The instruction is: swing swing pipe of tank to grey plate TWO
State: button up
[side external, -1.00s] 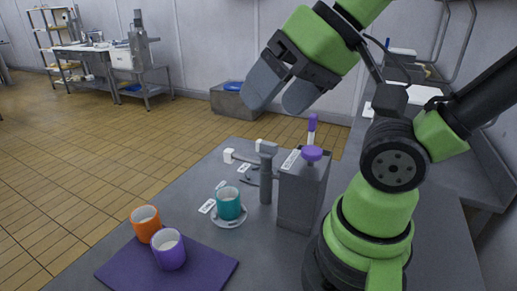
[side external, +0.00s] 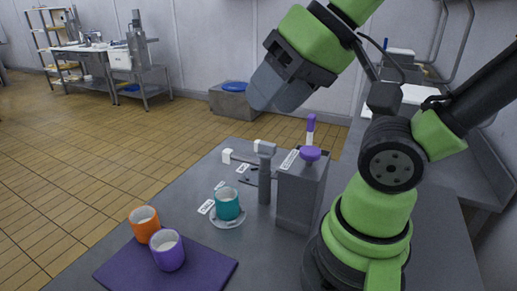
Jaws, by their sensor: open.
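The tank (side external: 300,195) is a grey box with a purple knob on top, standing on the grey table. A grey post (side external: 265,178) stands at its left side, with a thin pipe reaching left from it, partly hidden; I cannot tell exactly which plate the pipe points at. Small white labels lie on the table, one (side external: 206,206) beside the teal cup; their print is too small to read. My gripper (side external: 266,98) is in the air above and behind the tank, apart from it, and holds nothing. One finger mostly covers the other.
A teal cup (side external: 227,203) stands on a saucer (side external: 229,221) in front of the post. White blocks lie near the table's back edge.

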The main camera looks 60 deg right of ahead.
jog(key=w+d+g, duration=0.1)
jog(key=w+d, duration=0.1)
jog(key=w+d+f+n+g+h, duration=0.1)
jog(key=w+d, duration=0.1)
jog(key=w+d+n+g+h, duration=0.1)
jog(key=w+d, duration=0.1)
jog(key=d, duration=0.1)
jog(key=shift+f+g, duration=0.35)
jog(key=shift+g, duration=0.05)
jog(key=shift+c, duration=0.2)
jog(key=n+g, duration=0.2)
jog(key=g, duration=0.1)
send_near(265, 143)
notch_tip(265, 143, down, 10)
jog(key=shift+w+r, duration=0.15)
jog(key=shift+c, duration=0.4)
grip_shut()
